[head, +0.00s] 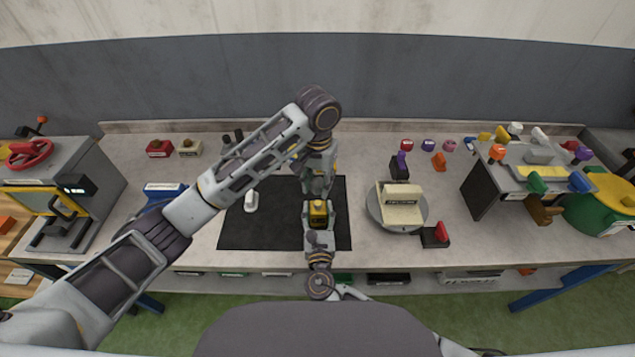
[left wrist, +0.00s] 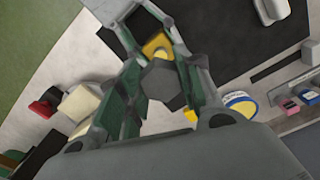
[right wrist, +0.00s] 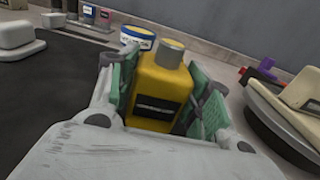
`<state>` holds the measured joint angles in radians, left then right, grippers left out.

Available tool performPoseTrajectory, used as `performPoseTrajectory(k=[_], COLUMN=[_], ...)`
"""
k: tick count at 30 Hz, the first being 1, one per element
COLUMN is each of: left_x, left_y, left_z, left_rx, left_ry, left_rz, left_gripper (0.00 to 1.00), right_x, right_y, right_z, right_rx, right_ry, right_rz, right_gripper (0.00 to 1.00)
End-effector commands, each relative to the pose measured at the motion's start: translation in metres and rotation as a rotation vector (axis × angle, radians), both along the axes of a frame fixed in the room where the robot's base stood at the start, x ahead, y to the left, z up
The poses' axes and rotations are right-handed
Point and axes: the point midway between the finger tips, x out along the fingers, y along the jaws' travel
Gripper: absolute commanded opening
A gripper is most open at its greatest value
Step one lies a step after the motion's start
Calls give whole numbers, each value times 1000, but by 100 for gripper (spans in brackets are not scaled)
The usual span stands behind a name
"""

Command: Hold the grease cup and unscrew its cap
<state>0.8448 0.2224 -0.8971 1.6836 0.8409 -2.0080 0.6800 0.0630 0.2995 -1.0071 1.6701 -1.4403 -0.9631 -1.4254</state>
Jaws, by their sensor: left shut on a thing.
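The yellow grease cup (head: 318,213) stands upright at the middle of the bench. My right gripper (head: 318,222) is shut around its body. In the right wrist view the cup (right wrist: 160,85) shows a dark label and a bare, pale round top with no cap on it. My left gripper (head: 318,188) hangs just behind and above the cup. In the left wrist view it is shut on a dark grey six-sided cap (left wrist: 165,85). The cup's yellow top (left wrist: 157,46) shows beyond the fingers, apart from the cap. The head view hides the cap.
A black mat (head: 265,222) lies under the grippers, with a white item (head: 251,201) on its left. A round turntable (head: 378,213) bears a cream block at right. A blue-and-white tin (right wrist: 137,37) stands behind the cup. A machine is at far left.

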Motion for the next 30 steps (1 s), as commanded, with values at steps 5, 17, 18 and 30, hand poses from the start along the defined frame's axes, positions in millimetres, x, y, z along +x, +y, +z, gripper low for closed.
performPoseTrajectory(k=[5, 17, 18, 30], left_x=[0, 0, 0, 0], left_y=[0, 0, 0, 0], left_z=[0, 0, 0, 0], left_rx=[0, 0, 0, 0], left_ry=[0, 0, 0, 0], left_rz=[0, 0, 0, 0], left_gripper=[6, 6, 6, 6], right_x=[0, -2, -3, -35], right_y=[0, 0, 0, -1], right_z=[0, 0, 0, -1], right_rx=[0, 0, 0, 0], right_ry=[0, 1, 1, 2], right_rz=[0, 0, 0, 2], right_gripper=[71, 71, 71, 71])
